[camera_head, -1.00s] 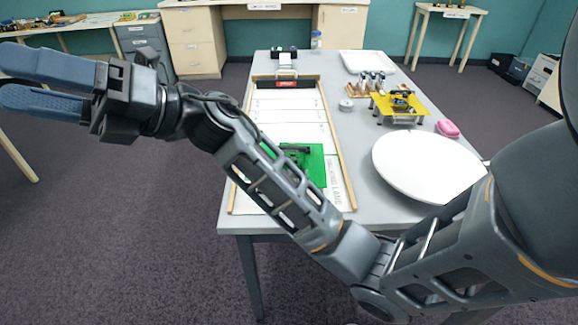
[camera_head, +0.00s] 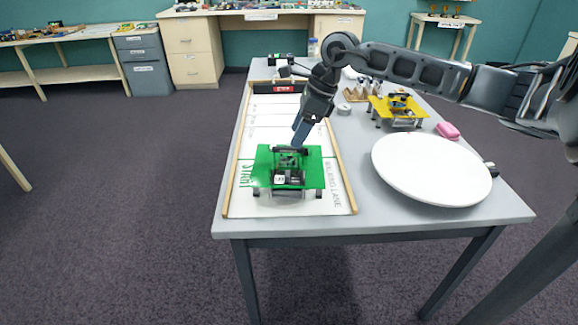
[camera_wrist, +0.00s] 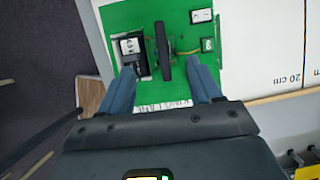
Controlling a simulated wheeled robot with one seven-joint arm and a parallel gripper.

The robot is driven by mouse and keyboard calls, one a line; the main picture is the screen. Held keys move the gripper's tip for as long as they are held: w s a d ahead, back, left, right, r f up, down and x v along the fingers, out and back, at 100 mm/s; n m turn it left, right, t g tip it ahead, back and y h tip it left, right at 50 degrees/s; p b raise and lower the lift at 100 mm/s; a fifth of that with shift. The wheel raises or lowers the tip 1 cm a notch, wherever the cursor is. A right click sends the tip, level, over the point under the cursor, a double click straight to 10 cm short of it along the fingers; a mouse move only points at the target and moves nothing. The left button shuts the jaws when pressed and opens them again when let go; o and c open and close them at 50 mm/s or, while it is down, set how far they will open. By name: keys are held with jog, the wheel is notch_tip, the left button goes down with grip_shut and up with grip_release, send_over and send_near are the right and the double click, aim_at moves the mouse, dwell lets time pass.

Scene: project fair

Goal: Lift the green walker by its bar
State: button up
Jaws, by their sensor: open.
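The green walker (camera_head: 263,163) stands on the near end of the white walking lane, by the word START. In the wrist view its green plate (camera_wrist: 118,18) carries small boxes and a dark bar (camera_wrist: 163,52). The bar also shows on top of the walker in the head view (camera_head: 290,150). My gripper (camera_head: 299,140) points down just above the walker. In the wrist view my gripper (camera_wrist: 160,85) is open, its two blue fingers apart on either side of the bar with nothing between them gripped. How far the fingertips are above the plate is unclear.
The lane (camera_head: 335,185) has raised wooden side rails. A white round plate (camera_head: 430,170), a yellow walker (camera_head: 385,106), a pink block (camera_head: 448,131) and a small grey roll (camera_head: 344,109) lie to the right. A dark and red block (camera_head: 277,88) is at the lane's far end.

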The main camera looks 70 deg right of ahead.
aim_at(291, 148)
jog(key=shift+p+x, duration=0.55)
jog(key=shift+x, duration=3.2)
jog(key=shift+s+d+f, duration=0.1)
jog(key=shift+s+d, duration=0.05)
jog(key=c, duration=0.9)
jog(key=shift+c, duration=0.2)
